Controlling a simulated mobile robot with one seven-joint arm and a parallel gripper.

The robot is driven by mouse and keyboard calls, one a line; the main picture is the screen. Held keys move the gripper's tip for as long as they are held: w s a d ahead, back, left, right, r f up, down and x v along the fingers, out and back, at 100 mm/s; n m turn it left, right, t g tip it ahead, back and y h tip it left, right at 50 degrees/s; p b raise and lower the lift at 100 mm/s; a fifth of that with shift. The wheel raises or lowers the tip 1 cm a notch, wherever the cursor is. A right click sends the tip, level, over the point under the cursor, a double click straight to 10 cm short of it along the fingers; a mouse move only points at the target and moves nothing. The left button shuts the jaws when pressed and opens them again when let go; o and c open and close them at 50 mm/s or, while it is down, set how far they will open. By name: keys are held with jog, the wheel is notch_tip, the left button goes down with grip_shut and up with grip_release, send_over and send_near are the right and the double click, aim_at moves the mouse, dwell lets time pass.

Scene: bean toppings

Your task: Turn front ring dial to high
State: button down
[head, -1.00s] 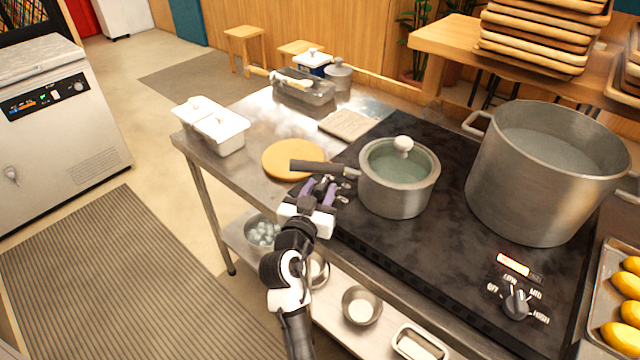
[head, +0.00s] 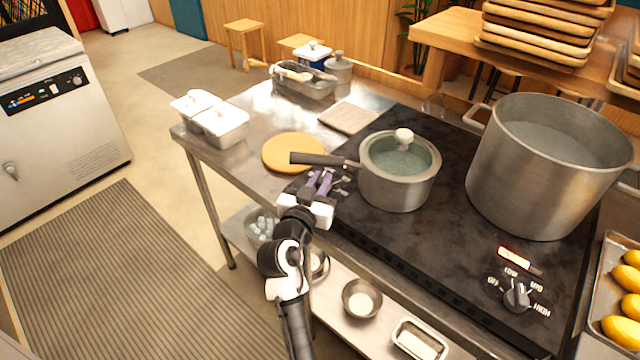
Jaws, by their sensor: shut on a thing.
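My gripper (head: 318,184), with purple fingers, points down at the cooktop's near left corner, just below the saucepan's handle. Its fingers are close together, shut on a small dial that they largely hide. Small pale marks show on the black surface beside the fingertips; I cannot read them or the dial's setting. A second dark dial (head: 516,296) is in plain view at the cooktop's right end, with OFF, LOW, MID and HIGH around it and a glowing orange-red bar (head: 514,258) above. My gripper is far from that one.
A lidded saucepan (head: 398,180) stands close to the right of my gripper, its dark handle (head: 322,160) reaching out just above the fingers. A large pot (head: 535,185) stands further right. A round wooden board (head: 293,153) lies on the steel counter behind the handle.

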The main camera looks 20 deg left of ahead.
jog(key=m+h+b, duration=0.1)
jog(key=h+b, duration=0.1)
jog(key=b, duration=0.1)
jog(key=m+h+b, duration=0.1)
jog(key=h+b, duration=0.1)
jog(key=shift+a+f+m, duration=0.25)
jog(key=shift+f+m, duration=0.05)
jog(key=shift+f, duration=0.05)
jog(key=m+g+h+b, duration=0.1)
jog(key=h+b, duration=0.1)
jog(key=b, duration=0.1)
jog(key=shift+a+m+h, duration=0.15)
jog(key=shift+m+h, duration=0.25)
jog(key=m+g+h+b, duration=0.1)
jog(key=h+b, duration=0.1)
jog(key=m+g+h+b, duration=0.1)
jog(key=m+g+h, duration=0.1)
jog(key=h, duration=0.1)
jog(key=shift+w+a+r+m+b, duration=0.15)
jog(key=shift+w+m+b, duration=0.05)
jog(key=shift+m+b, duration=0.15)
jog(key=shift+w+a+r+m+g+h+b, duration=0.1)
jog(key=shift+m+g+h+b, duration=0.6)
jog(key=shift+m+g+h, duration=0.3)
jog(key=shift+w+a+r+m+g+h+b, duration=0.1)
jog(key=shift+m+g+h+b, duration=0.65)
jog(key=shift+g, duration=0.35)
jog(key=c, duration=1.4)
grip_release()
